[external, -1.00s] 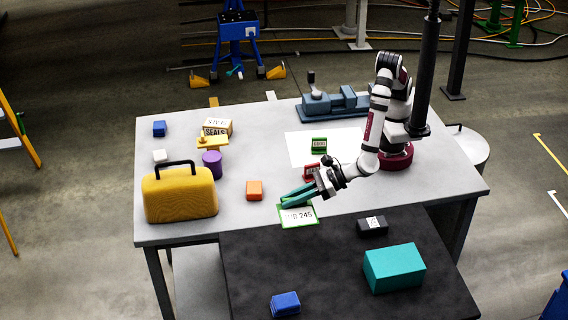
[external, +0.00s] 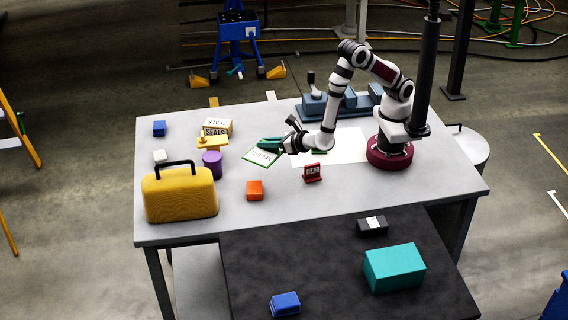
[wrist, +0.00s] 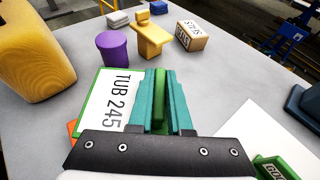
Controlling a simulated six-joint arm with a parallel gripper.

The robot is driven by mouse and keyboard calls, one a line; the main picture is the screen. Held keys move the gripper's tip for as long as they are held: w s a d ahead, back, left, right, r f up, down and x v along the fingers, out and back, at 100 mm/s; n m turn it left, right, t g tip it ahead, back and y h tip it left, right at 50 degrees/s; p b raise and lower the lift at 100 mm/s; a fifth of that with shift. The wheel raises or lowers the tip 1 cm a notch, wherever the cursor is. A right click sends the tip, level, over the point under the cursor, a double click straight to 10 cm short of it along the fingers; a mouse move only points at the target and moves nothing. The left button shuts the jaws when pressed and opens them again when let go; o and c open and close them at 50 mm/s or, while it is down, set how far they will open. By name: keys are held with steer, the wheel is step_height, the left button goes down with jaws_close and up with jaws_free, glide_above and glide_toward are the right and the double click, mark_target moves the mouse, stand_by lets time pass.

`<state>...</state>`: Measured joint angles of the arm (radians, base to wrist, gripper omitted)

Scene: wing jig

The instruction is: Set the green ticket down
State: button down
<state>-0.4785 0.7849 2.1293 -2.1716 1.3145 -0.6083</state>
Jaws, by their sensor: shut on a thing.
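The green ticket, a white card with a green border and the text "TUB 245" (external: 262,157), is at my gripper (external: 268,143), over the middle of the light table. In the wrist view the ticket (wrist: 110,100) lies to the left of the teal fingers (wrist: 158,75), its lower part hidden behind the gripper's dark plate. The fingers are shut on a green strip that appears to be part of the ticket. I cannot tell exactly how far the ticket is above the table.
A purple cylinder (external: 212,164), yellow stand (external: 212,142), "SEALS" box (external: 217,128) and yellow case (external: 180,195) stand left. An orange block (external: 254,190) and red sign (external: 312,173) are nearer the front. A white sheet (external: 345,143) bears a green sign (wrist: 272,168).

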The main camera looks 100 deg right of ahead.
steer(key=s+d+f+m+g+h, duration=0.1)
steer(key=s+d+m+g+h, duration=0.15)
steer(key=d, duration=0.35)
steer(key=s+d+f+m+g+h, duration=0.1)
steer(key=s+d+m+g, duration=0.1)
steer(key=s+d, duration=0.35)
steer(key=shift+y, duration=0.25)
steer(key=f, duration=0.2)
steer(key=d+f, duration=0.1)
steer(key=f, duration=0.4)
steer(key=shift+w+d+f, duration=0.25)
steer(key=shift+w+f, duration=0.15)
steer(key=shift+f, duration=0.1)
steer(key=shift+f, duration=0.1)
steer(key=c, duration=0.8)
jaws_free()
steer(key=shift+c, duration=0.2)
